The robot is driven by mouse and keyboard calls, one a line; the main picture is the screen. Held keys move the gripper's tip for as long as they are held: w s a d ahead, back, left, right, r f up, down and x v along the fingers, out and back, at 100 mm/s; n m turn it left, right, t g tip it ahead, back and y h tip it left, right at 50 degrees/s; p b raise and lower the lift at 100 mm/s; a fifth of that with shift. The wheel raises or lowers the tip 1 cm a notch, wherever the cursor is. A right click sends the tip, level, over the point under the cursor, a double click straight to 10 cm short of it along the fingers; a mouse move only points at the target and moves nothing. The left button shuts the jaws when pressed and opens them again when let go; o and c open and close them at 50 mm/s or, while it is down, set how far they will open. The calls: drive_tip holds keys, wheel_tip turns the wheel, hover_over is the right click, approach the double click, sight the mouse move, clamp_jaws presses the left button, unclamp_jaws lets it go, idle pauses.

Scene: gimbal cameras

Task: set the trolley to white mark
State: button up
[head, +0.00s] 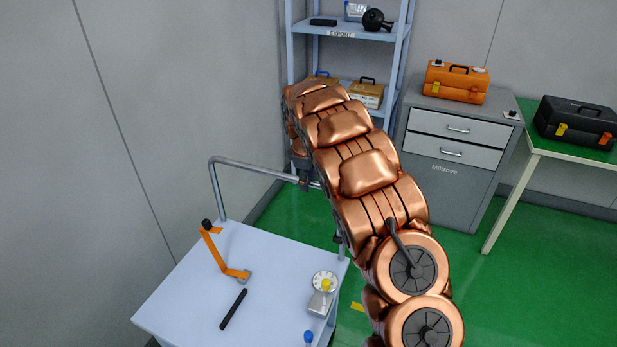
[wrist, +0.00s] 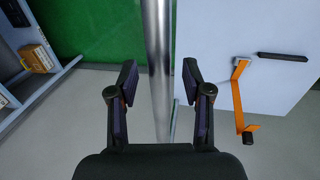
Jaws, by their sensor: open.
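The trolley (head: 185,290) has a pale top and a raised metal push handle (head: 262,168) at its far end. In the wrist view the handle bar (wrist: 159,70) runs upright between the two fingers of my gripper (wrist: 160,95), which is open. The fingers stand on either side of the bar, with gaps showing. In the head view my gripper (head: 305,178) is at the handle's right part, partly hidden by my copper arm. The trolley top also shows in the wrist view (wrist: 225,40). No white mark can be made out; a small yellow floor mark (head: 357,307) shows beside the trolley.
On the trolley lie an orange crank tool (head: 212,250), a black bar (head: 233,309) and a scale (head: 322,300). A shelf rack (head: 345,32), a grey cabinet (head: 452,165) and a green-topped table (head: 560,140) stand behind. A wall is close at left; green floor (head: 540,270) is clear at right.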

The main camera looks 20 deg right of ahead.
clamp_jaws()
idle(0.3)
idle(0.4)
